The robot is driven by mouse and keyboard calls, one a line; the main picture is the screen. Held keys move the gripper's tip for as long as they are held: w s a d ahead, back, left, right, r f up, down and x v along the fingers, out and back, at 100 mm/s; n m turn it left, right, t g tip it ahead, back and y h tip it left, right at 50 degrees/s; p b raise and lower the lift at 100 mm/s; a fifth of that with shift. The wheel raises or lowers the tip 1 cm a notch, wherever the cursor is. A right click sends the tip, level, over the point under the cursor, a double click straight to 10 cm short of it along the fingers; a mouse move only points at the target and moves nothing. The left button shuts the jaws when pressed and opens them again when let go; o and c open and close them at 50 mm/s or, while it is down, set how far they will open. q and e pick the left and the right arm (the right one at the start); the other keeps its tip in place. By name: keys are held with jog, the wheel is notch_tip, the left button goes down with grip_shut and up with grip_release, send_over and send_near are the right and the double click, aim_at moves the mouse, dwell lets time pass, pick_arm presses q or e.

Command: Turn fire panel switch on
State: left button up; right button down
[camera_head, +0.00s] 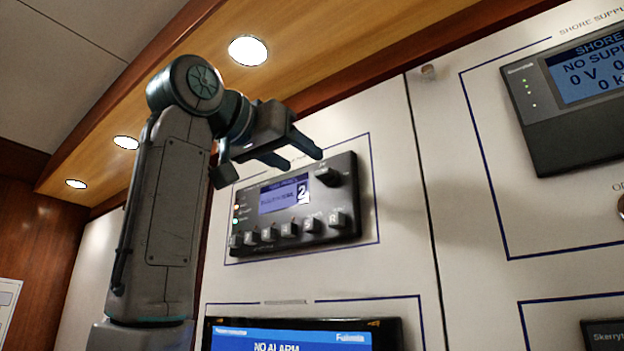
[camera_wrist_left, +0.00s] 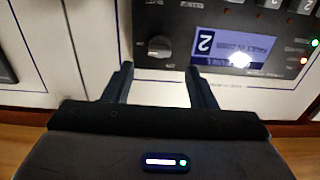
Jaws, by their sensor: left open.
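The fire panel (camera_head: 262,236) is a dark box on the white wall, with a lit blue-violet display (camera_head: 283,194) showing a large 2 and a row of buttons below. A dark rotary knob (camera_head: 328,176) sits at its upper right; it also shows in the left wrist view (camera_wrist_left: 160,46), beyond and between my fingertips. My left gripper (camera_head: 305,158) is open and empty in front of the panel's upper edge. The left wrist view shows its two fingers (camera_wrist_left: 158,84) apart, with the knob not between them. The knob's exact setting is too small to read. My right gripper is not in view.
Below is a screen (camera_head: 290,336) reading NO ALARM. At the upper right is a shore supply display unit (camera_head: 570,110). A wooden ceiling trim (camera_head: 330,50) with round lamps runs above the panel.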

pick_arm(q)
jog(key=shift+b+v, duration=0.5)
jog(key=shift+v, duration=1.35)
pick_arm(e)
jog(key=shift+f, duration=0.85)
